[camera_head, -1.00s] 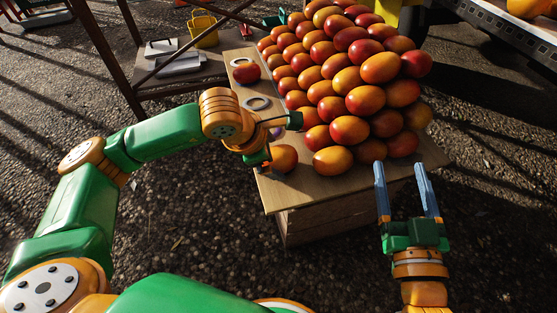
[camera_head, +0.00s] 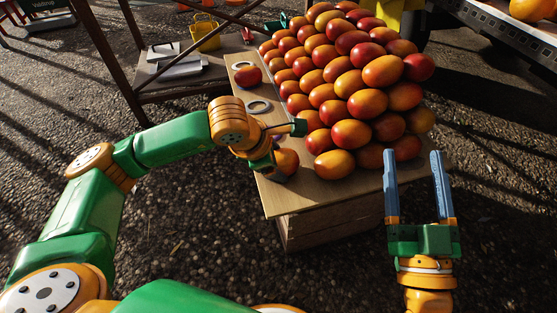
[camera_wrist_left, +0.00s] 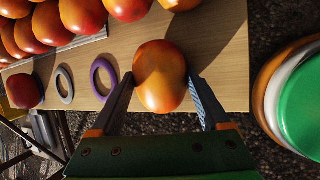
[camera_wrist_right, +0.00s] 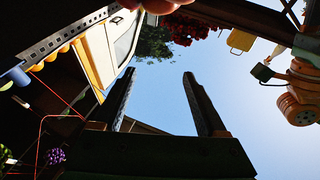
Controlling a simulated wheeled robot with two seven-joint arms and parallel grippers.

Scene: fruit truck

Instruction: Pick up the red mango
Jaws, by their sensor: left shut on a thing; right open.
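A single orange-red mango (camera_head: 288,161) is at the front left corner of the wooden table board (camera_head: 310,196). My left gripper (camera_head: 277,166) is shut on it; in the left wrist view the mango (camera_wrist_left: 160,77) sits between the two fingers. Whether it touches the board cannot be told. Another red mango (camera_head: 247,75) rests near the board's far left and shows in the left wrist view (camera_wrist_left: 24,91). A big pile of red and orange mangoes (camera_head: 350,75) covers the rest. My right gripper (camera_head: 416,155) is open and empty, in front of the table's right side.
A grey ring (camera_head: 258,107) lies on the board's left strip, and a purple ring (camera_wrist_left: 103,77) lies near the held mango. A truck bed (camera_head: 510,30) is at the upper right. Ground in front is clear.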

